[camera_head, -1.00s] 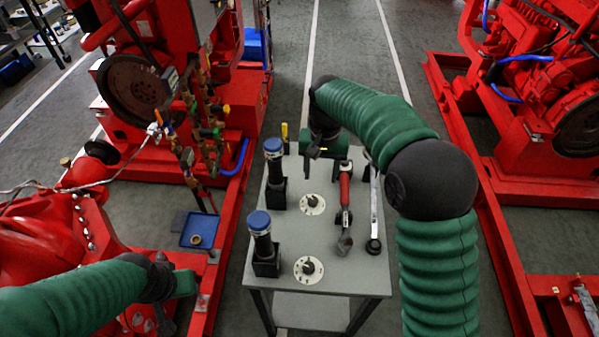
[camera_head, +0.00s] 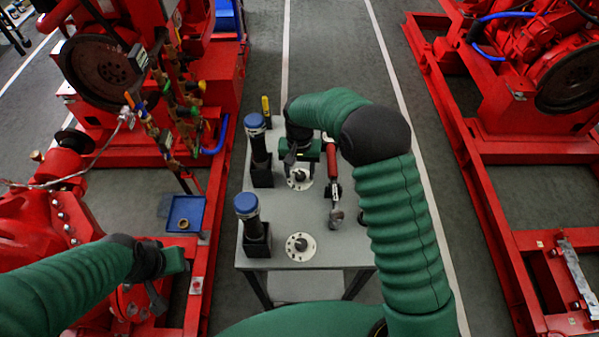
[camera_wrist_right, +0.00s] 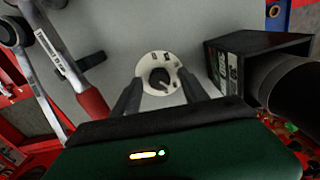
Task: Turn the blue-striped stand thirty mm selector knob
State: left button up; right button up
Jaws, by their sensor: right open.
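Two selector knobs with round white dial plates are on the grey table. The far knob (camera_head: 300,175) is under my right gripper (camera_head: 296,160), which partly covers it; the near knob (camera_head: 301,244) is in full view. In the right wrist view the far knob (camera_wrist_right: 159,77) lies between and just beyond the open fingers of my right gripper (camera_wrist_right: 160,92), with no contact visible. A blue-topped black stand (camera_head: 260,165) is left of the far knob, another (camera_head: 253,235) left of the near one. I cannot make out stripes. My left gripper (camera_head: 165,285) is over the red machinery, its jaws unclear.
On the grey table (camera_head: 330,255), a red-handled tool (camera_head: 332,160) lies right of the far knob. A yellow-handled tool (camera_head: 266,106) is at the back. Red pumpset frames flank the table. A blue tray (camera_head: 186,213) is at left.

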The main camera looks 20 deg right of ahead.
jog(key=shift+f, duration=0.55)
grip_shut()
jog(key=shift+r, duration=0.1)
jog(key=shift+r+n+p, duration=0.1)
jog(key=shift+n+p, duration=0.85)
jog(key=shift+n, duration=0.25)
jog(key=shift+d+n+p, duration=0.1)
jog(key=shift+n+p, duration=0.85)
jog(key=shift+n, duration=1.25)
